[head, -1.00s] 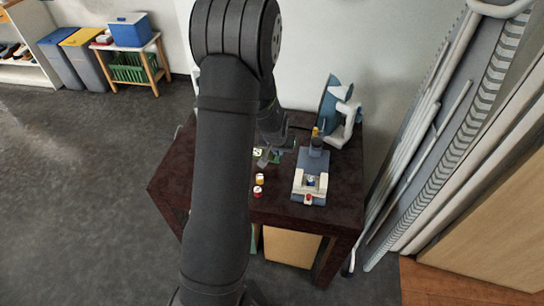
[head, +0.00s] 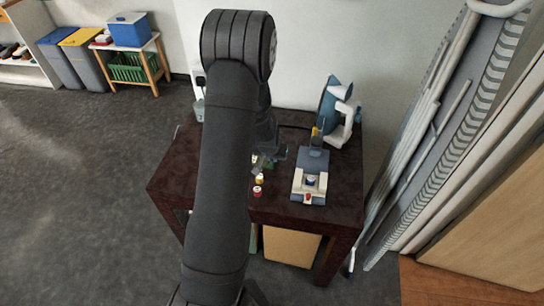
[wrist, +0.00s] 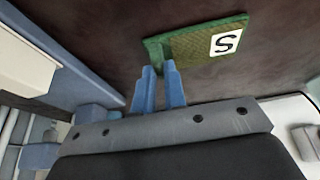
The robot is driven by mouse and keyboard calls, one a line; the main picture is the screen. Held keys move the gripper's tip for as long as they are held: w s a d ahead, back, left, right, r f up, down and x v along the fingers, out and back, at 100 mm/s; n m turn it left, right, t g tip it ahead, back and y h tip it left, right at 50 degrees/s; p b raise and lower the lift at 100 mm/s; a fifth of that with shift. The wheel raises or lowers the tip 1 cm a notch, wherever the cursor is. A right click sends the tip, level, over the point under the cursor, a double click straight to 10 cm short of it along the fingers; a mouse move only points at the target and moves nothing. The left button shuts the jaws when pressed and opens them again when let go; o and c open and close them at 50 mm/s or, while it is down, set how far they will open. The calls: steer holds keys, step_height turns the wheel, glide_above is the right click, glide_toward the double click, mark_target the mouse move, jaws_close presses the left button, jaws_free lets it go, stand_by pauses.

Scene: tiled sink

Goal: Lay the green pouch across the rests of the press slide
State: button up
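The green pouch (wrist: 195,42), with a white label bearing a black S, lies on the dark table in the wrist view. In the head view only a small green patch of it (head: 268,163) shows beside my arm. My gripper (wrist: 159,66) has its two blue fingers a little apart, with their tips at the pouch's left end.
A yellow-topped jar (head: 259,178) and a red-topped jar (head: 257,191) stand left of the press. A blue and white upright device (head: 338,110) stands behind it. The table's (head: 335,205) front right corner is bare.

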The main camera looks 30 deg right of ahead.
steer(key=o, duration=0.4)
steer(key=shift+c, duration=0.2)
steer(key=shift+r, duration=0.15)
steer(key=v, duration=1.1)
steer(key=shift+r, duration=0.35)
steer(key=shift+o, duration=0.4)
steer(key=shift+s+a+r, duration=0.15)
